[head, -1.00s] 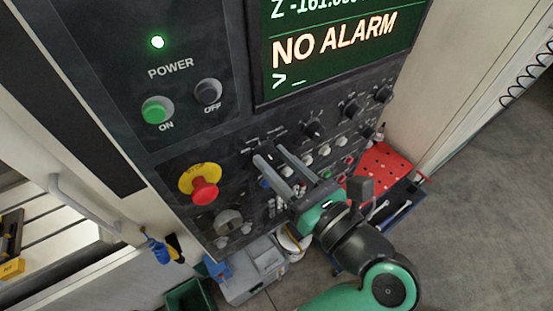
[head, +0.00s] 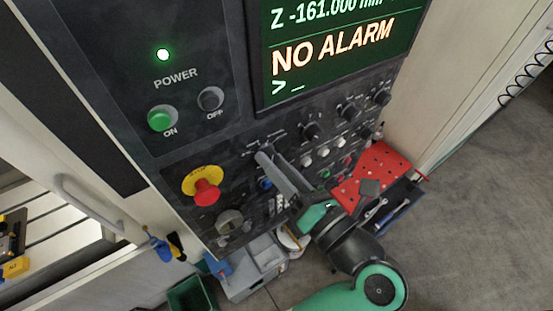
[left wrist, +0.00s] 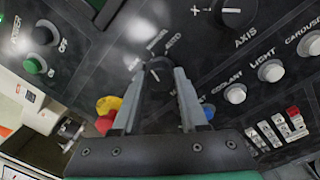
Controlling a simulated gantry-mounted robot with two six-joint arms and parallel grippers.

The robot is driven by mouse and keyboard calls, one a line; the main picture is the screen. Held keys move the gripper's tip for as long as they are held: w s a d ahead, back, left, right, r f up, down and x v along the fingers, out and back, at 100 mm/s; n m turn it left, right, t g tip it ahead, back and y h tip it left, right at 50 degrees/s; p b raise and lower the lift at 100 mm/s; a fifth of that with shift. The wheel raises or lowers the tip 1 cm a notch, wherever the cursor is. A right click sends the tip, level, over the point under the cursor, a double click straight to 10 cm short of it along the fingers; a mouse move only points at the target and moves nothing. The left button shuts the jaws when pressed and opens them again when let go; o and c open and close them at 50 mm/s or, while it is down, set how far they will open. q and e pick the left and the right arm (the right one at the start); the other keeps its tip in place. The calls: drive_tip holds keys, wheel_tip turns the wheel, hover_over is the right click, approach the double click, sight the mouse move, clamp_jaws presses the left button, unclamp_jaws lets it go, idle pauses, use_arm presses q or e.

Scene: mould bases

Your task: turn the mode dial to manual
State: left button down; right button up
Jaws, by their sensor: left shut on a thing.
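The mode dial (left wrist: 159,66) is a small black knob on the dark control panel, with "MANUAL" and "AUTO" lettering above it in the left wrist view. My left gripper (head: 266,160) is shut on the dial, with a grey finger on either side of it in the left wrist view. In the head view the fingers overlap one another and hide the dial. I cannot clearly tell which label the dial's pointer faces. My right gripper is in neither view.
A red emergency-stop button (head: 206,191) on a yellow disc sits left of the gripper. The axis knob (left wrist: 238,12) and white coolant button (left wrist: 235,93) are to the right. A screen (head: 330,50) above reads "NO ALARM". A red pegboard tray (head: 372,165) lies beyond the panel.

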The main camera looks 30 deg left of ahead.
use_arm(q)
drive_tip(key=shift+m, duration=0.5)
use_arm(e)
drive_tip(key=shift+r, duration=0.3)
use_arm(q)
drive_tip(key=shift+c, duration=2.2)
unclamp_jaws()
